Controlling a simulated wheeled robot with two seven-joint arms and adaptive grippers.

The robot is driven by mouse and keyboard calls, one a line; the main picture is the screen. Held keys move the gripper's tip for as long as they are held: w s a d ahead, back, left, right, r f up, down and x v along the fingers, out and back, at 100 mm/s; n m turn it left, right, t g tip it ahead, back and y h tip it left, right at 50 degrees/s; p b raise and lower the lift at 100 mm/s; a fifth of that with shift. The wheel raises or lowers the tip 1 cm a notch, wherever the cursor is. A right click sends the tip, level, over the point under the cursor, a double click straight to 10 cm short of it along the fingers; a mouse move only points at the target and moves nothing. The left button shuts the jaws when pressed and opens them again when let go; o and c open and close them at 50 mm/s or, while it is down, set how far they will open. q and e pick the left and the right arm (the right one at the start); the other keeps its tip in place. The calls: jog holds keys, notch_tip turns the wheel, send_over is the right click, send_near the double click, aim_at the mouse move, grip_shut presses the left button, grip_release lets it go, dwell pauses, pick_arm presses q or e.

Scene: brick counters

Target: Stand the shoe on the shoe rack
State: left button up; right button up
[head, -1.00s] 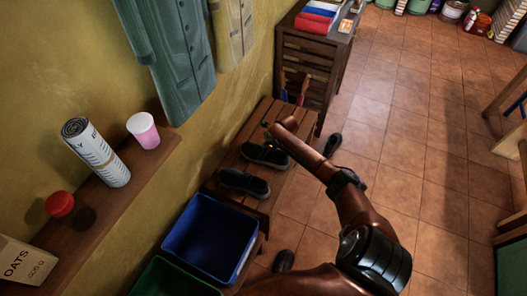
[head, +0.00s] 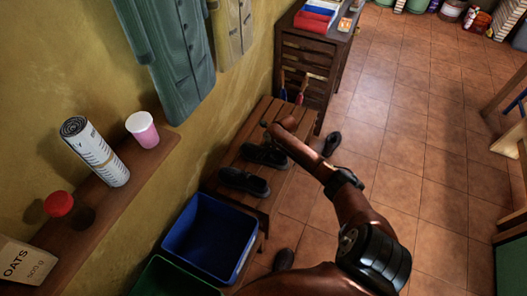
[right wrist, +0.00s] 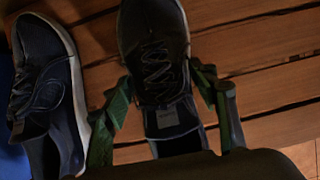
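The shoe rack (head: 228,205) is a low slatted wooden bench against the yellow wall; its slats also show in the right wrist view (right wrist: 262,55). A dark laced shoe (head: 266,155) lies sole down on its top. My right gripper (head: 268,128) is low over the rack at this shoe. In the right wrist view, the gripper's green fingers (right wrist: 160,88) lie on either side of the shoe (right wrist: 152,35), close to its edges; I cannot tell whether they press on it. A second dark shoe (head: 244,182) stands beside it, left in the wrist view (right wrist: 48,85). My left gripper is out of view.
Dark shoes lie on the tiled floor (head: 332,143), one nearer (head: 283,260). A blue bin (head: 210,238) and a green bin (head: 172,278) stand at the near end. A dark slatted cabinet (head: 306,62) stands beyond the rack. The floor to the right is largely clear.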

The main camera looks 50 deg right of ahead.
jog(key=o, duration=0.4)
jog(key=shift+s, duration=0.1)
jog(key=v, duration=1.2)
